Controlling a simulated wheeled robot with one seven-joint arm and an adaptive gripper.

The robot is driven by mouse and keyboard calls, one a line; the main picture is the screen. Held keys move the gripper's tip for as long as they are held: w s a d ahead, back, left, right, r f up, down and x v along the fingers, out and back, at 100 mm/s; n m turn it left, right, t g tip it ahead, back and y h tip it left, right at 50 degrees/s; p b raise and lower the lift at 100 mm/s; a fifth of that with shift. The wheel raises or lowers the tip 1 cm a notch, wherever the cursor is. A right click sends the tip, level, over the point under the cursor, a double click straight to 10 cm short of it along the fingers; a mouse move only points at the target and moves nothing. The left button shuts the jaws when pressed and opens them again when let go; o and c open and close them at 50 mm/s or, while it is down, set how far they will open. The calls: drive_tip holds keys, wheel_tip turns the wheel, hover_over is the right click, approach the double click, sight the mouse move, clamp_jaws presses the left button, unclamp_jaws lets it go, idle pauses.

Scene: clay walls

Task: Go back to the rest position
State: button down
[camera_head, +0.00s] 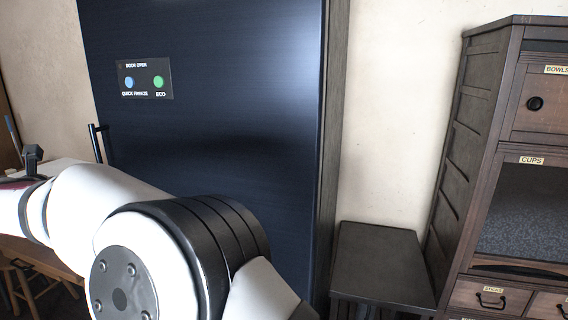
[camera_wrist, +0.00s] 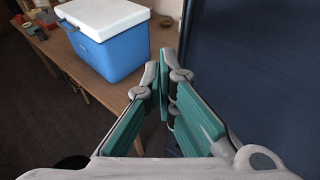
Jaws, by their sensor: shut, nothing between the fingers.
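My gripper (camera_wrist: 164,78) shows in the wrist view with its teal-padded fingers drawn together at the tips and nothing between them. It is beside the wooden table's edge and the dark blue fridge (camera_wrist: 240,70). In the head view my white and black arm stretches across the lower left in front of the fridge (camera_head: 230,110). The gripper's fingers cannot be made out there.
A blue cooler with a white lid (camera_wrist: 112,42) stands on the wooden table (camera_wrist: 92,84). The fridge's black handle (camera_head: 96,142) is close behind my arm. A small dark table (camera_head: 380,262) and a wooden cabinet (camera_head: 450,190) stand right.

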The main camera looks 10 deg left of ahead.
drive_tip(key=w+d+r+n+y+p, duration=0.1)
drive_tip(key=w+d+r+n+y, duration=0.15)
drive_tip(key=d+r+n, duration=0.45)
drive_tip(key=w+d+r+n+y+p, duration=0.1)
drive_tip(key=w+d+r+n, duration=0.25)
drive_tip(key=r, duration=0.75)
drive_tip(key=d+r+n+g+p, duration=0.1)
drive_tip(key=d+r+n, duration=0.1)
drive_tip(key=d+n, duration=0.5)
drive_tip(key=d+r+n+g+p, duration=0.1)
drive_tip(key=d+r+n, duration=0.15)
drive_tip(key=d, duration=0.85)
drive_tip(key=s+d+f+n+g+h+p, duration=0.1)
drive_tip(key=s+d+f+n+h, duration=0.15)
drive_tip(key=d, duration=0.75)
drive_tip(key=s+d+f+n+h+p, duration=0.1)
drive_tip(key=s+d+f+n+h, duration=0.2)
drive_tip(key=d, duration=0.8)
drive_tip(key=s+d+f+n+g+h+p, duration=0.15)
drive_tip(key=s+d, duration=0.25)
drive_tip(key=d, duration=0.6)
drive_tip(key=s+d+f+n+g+h, duration=0.1)
drive_tip(key=s+d+f+h, duration=0.1)
drive_tip(key=s+d+f, duration=0.3)
drive_tip(key=s+d+f+n+g+h+p, duration=0.1)
drive_tip(key=s+d+f, duration=0.5)
drive_tip(key=s+d, duration=0.7)
drive_tip(key=shift+s+d+f+g+h, duration=0.25)
drive_tip(key=shift+s+d+g+h, duration=0.15)
drive_tip(key=shift+s+g+h, duration=0.4)
